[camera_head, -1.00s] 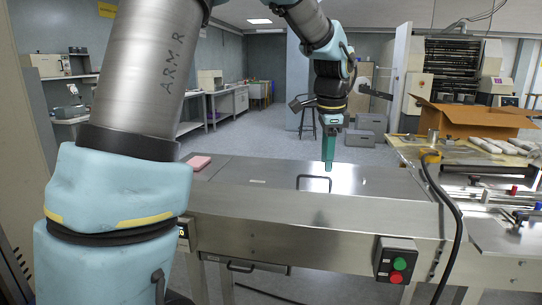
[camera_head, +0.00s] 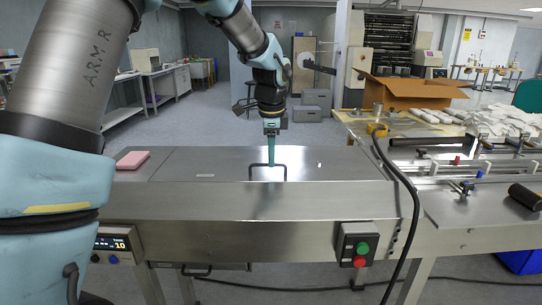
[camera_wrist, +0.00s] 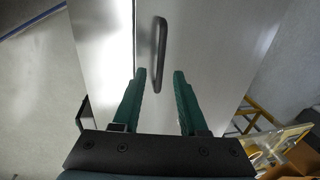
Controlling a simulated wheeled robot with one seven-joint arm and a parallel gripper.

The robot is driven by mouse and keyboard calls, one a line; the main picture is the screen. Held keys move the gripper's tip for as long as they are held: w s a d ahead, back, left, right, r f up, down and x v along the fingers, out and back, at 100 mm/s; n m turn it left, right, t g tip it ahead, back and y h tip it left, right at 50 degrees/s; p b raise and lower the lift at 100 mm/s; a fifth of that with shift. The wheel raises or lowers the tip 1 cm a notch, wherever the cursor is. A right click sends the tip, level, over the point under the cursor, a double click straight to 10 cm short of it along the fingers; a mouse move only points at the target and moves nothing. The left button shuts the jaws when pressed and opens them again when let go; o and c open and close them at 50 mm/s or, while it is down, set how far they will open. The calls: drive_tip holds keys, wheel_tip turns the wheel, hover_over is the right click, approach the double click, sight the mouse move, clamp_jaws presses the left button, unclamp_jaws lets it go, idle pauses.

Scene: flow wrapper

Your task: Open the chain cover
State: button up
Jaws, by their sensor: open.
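The chain cover (camera_head: 225,160) is a flat steel lid on top of the machine, and it lies shut. Its dark bar handle (camera_head: 268,166) stands on the lid near the front edge. In the wrist view the handle (camera_wrist: 158,55) runs lengthwise, ahead of the fingertips and between their lines. My gripper (camera_head: 271,163) points down over the lid at the handle. From the head view I cannot tell whether a fingertip touches the handle.
A pink block (camera_head: 132,160) lies at the left end of the machine top. A control box with green and red buttons (camera_head: 355,245) is on the front, with a black cable (camera_head: 412,200) beside it. A cardboard box (camera_head: 405,92) stands at the back right.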

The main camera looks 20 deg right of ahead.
drive_tip(key=shift+f, duration=0.65)
clamp_jaws()
idle(1.0)
